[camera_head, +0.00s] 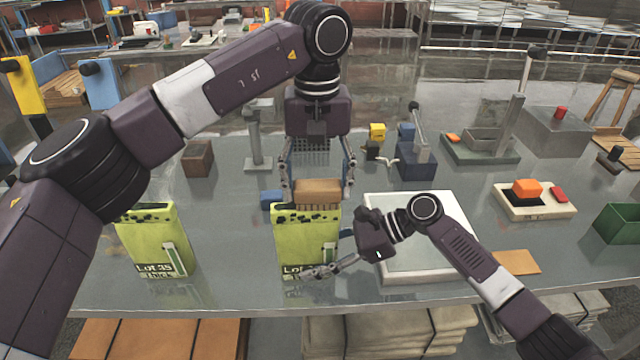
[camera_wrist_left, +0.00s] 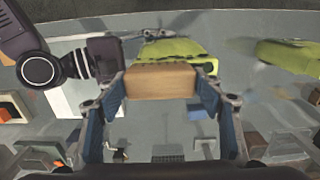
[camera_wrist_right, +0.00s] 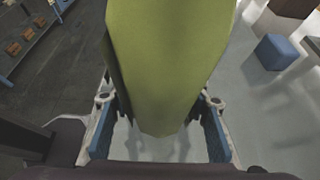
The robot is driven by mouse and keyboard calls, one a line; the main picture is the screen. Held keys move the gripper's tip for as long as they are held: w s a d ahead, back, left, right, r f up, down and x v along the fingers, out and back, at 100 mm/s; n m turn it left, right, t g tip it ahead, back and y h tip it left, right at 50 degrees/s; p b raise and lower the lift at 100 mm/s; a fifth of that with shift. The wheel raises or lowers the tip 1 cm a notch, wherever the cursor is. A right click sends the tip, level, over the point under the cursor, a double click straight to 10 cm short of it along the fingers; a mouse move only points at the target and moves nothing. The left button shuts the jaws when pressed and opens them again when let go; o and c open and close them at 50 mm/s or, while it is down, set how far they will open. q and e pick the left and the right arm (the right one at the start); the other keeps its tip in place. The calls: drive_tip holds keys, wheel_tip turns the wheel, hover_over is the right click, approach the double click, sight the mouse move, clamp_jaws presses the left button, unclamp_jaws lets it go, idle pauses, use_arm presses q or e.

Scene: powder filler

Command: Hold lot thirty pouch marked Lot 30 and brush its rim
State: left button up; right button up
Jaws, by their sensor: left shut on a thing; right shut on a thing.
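A yellow-green pouch (camera_head: 300,245) stands upright near the table's front; its label reads "Lot" and the rest is hidden by my right gripper (camera_head: 335,256). That gripper is shut on the pouch's lower part, and the pouch fills the right wrist view (camera_wrist_right: 168,65). Dark specks dot its top rim. My left gripper (camera_head: 317,190) is shut on a brown brush (camera_head: 317,188), whose bristles point down at the rim; I cannot tell if they touch. The brush block also shows between the fingers in the left wrist view (camera_wrist_left: 162,82).
A second green pouch (camera_head: 150,240) marked "Lot 35 Thick" stands to the left, also speckled. A blue block (camera_head: 271,200) lies behind the held pouch. A white tray (camera_head: 440,272) lies to the right under my right arm. A balance (camera_head: 535,205) with an orange block stands further right.

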use_arm(q)
drive_tip(key=shift+a, duration=0.1)
drive_tip(key=shift+a+f, duration=0.1)
drive_tip(key=shift+a, duration=0.9)
drive_tip(key=shift+a, duration=0.2)
drive_tip(key=shift+a, duration=0.95)
drive_tip(key=shift+a, duration=0.15)
drive_tip(key=shift+s+a, duration=0.1)
drive_tip(key=shift+a, duration=0.85)
drive_tip(key=shift+d, duration=1.15)
drive_tip(key=shift+d, duration=0.1)
